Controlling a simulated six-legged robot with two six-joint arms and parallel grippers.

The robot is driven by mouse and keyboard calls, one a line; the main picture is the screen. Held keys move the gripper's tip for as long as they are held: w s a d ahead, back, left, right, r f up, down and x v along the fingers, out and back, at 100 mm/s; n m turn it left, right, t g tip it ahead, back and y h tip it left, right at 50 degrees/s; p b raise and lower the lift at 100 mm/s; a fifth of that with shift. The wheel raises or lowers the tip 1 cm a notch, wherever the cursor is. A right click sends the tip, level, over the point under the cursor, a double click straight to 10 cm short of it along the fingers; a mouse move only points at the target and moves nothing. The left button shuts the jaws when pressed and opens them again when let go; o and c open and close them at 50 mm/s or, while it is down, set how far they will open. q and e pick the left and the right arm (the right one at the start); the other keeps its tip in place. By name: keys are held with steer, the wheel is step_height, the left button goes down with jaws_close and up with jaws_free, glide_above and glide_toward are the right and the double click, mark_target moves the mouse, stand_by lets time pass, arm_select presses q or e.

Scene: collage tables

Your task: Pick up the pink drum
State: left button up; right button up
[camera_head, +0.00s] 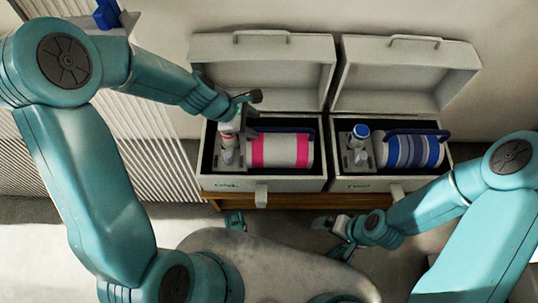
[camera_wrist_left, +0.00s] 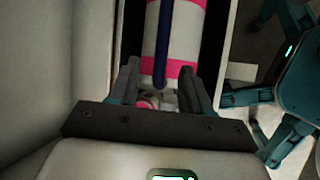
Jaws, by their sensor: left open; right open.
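The pink drum (camera_head: 282,150), white with pink bands, lies on its side in the left open box (camera_head: 262,184). A dark blue bar runs along its upper side. My left gripper (camera_head: 243,127) is open at the drum's left end, over a small upright piece with a pink band (camera_head: 228,146). In the left wrist view, the pink drum (camera_wrist_left: 176,30) lies ahead, and its blue bar shows between the open fingers of my left gripper (camera_wrist_left: 160,68). I cannot tell whether they touch anything. My right gripper (camera_head: 335,230) is open and empty in front of the boxes.
The right open box (camera_head: 392,184) holds a blue-striped drum (camera_head: 412,151) and a small blue-capped piece (camera_head: 360,143). Both lids (camera_head: 265,65) stand raised at the back. The boxes sit on a wooden stand (camera_head: 300,200). A ribbed panel (camera_head: 150,130) stands at left.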

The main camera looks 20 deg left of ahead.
mark_target(260, 128)
arm_select(q)
steer(key=x, duration=0.2)
steer(key=shift+w+d+f+b, duration=0.1)
steer(key=shift+f+b, duration=0.2)
steer(key=shift+b, duration=0.05)
steer(key=b+x, duration=0.3)
steer(key=x, duration=0.1)
steer(key=shift+f, duration=0.45)
steer(key=shift+w+d+f, duration=0.1)
steer(key=shift+d, duration=0.05)
jaws_close()
steer(key=shift+r, duration=0.2)
stand_by(0.3)
